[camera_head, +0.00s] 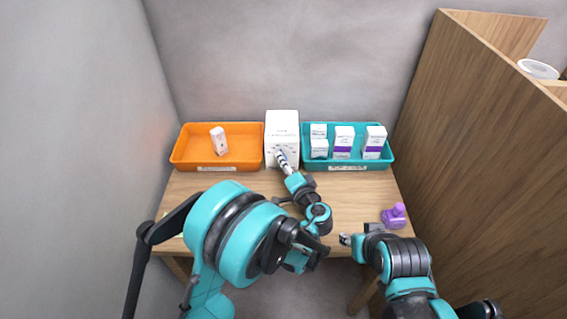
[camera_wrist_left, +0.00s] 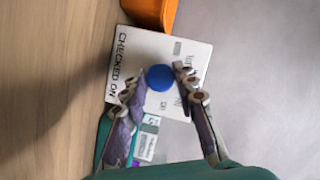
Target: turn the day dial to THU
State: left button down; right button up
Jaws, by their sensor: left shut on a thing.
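The day dial is a round blue knob (camera_wrist_left: 160,77) on the face of a white box (camera_head: 283,121), which stands at the back of the counter between two trays. In the left wrist view the face carries the words CHECKED ON along one edge. Small day marks sit around the knob, too small to read surely. My left gripper (camera_head: 283,159) reaches the front of the box, its fingers (camera_wrist_left: 157,92) on either side of the knob and shut on it. In the head view the gripper hides the knob. My right gripper (camera_head: 345,240) is near the front edge, away from the box.
An orange tray (camera_head: 180,157) with a small white pack (camera_head: 218,140) stands left of the box. A teal tray (camera_head: 379,165) with several white boxes stands right. A purple object (camera_head: 394,216) is at the counter's right front. A wooden panel (camera_head: 470,150) rises at right.

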pick_arm(q)
jog(key=m+t, duration=0.1)
jog(key=m, duration=0.3)
jog(key=shift+f+y, duration=0.1)
jog(key=shift+y, duration=0.3)
dwell(0.4)
jog(key=c, duration=1.2)
grip_release()
